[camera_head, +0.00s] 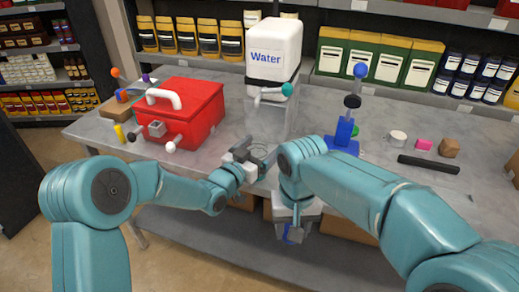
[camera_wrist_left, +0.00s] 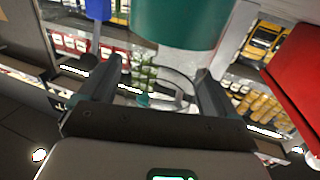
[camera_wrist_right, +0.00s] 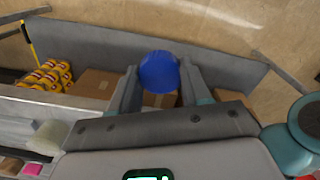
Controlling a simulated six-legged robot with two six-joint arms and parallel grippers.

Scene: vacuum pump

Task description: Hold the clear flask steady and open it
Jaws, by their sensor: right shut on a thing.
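The clear flask (camera_head: 259,151) stands near the front edge of the grey table, partly hidden by my arms. My left gripper (camera_head: 247,161) is at the flask. In the left wrist view, its spread fingers stand on either side of the clear flask (camera_wrist_left: 178,82), with green shapes showing in or through the glass. Contact on both sides is not clear. My right gripper (camera_head: 293,226) points down in front of the table edge, away from the flask.
A red box (camera_head: 190,112) with a white handle stands left of the flask. A white water container (camera_head: 273,52) stands behind it. A blue pump-like device (camera_head: 343,135) is to the right, with a black bar (camera_head: 428,164) and small blocks beyond. Shelves line the back.

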